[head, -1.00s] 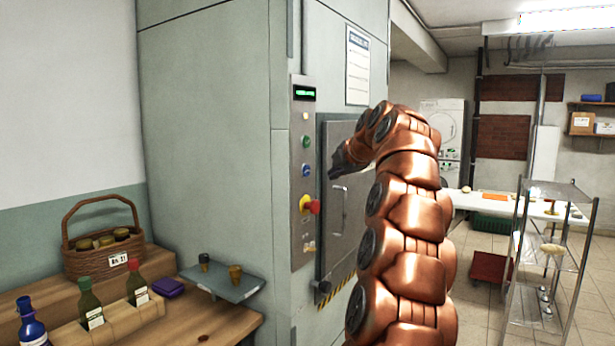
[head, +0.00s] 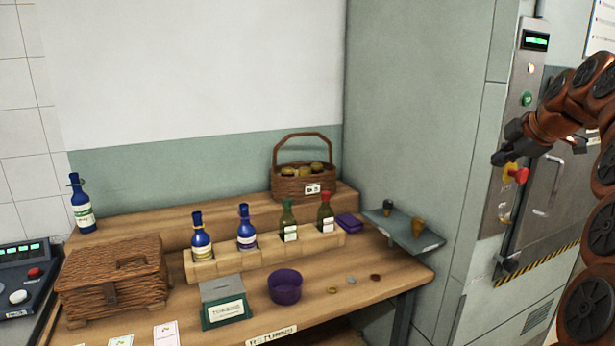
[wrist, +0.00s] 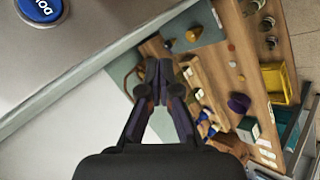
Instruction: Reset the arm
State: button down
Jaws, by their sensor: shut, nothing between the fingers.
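My copper-coloured arm (head: 600,130) reaches in from the right of the head view. My gripper (head: 500,158) is dark and points left, in front of the grey control panel (head: 512,105) and beside its red knob (head: 517,173) in the picture. In the wrist view my gripper (wrist: 158,70) has its fingertips together with nothing between them. The wrist view also shows a blue lettered button (wrist: 40,8) at the top left, apart from the fingers.
A wooden table (head: 350,308) holds a bottle rack (head: 270,256), a purple bowl (head: 285,287), a wicker box (head: 112,280) and a basket of jars (head: 303,182). A grey shelf (head: 405,230) juts beside it. A metal door (head: 550,200) stands right of the panel.

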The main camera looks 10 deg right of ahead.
jog(key=s+a+f+m+g+y+p, duration=0.15)
jog(key=s+a+f, duration=0.25)
jog(key=a, duration=0.4)
jog(key=s+a+f+m+g, duration=0.2)
jog(key=s+a+f, duration=0.25)
jog(key=a, duration=0.45)
jog(key=s+a+f+m+g+y+p, duration=0.1)
jog(key=s+a+f+m+g, duration=0.15)
jog(key=a+f, duration=0.4)
jog(key=s+a+f+m+g, duration=0.1)
jog(key=s+f, duration=0.3)
jog(key=s, duration=0.5)
jog(key=s+a+f+m+g+h+p, duration=0.1)
jog(key=s+a+f+m, duration=0.3)
jog(key=s, duration=0.5)
jog(key=s+a+f+m+g, duration=0.2)
jog(key=s+a+f+g, duration=0.1)
jog(key=s, duration=0.7)
jog(key=shift+a+f+m+h+p, duration=0.25)
jog(key=shift+f+m+h+p, duration=0.15)
jog(key=shift+f, duration=0.3)
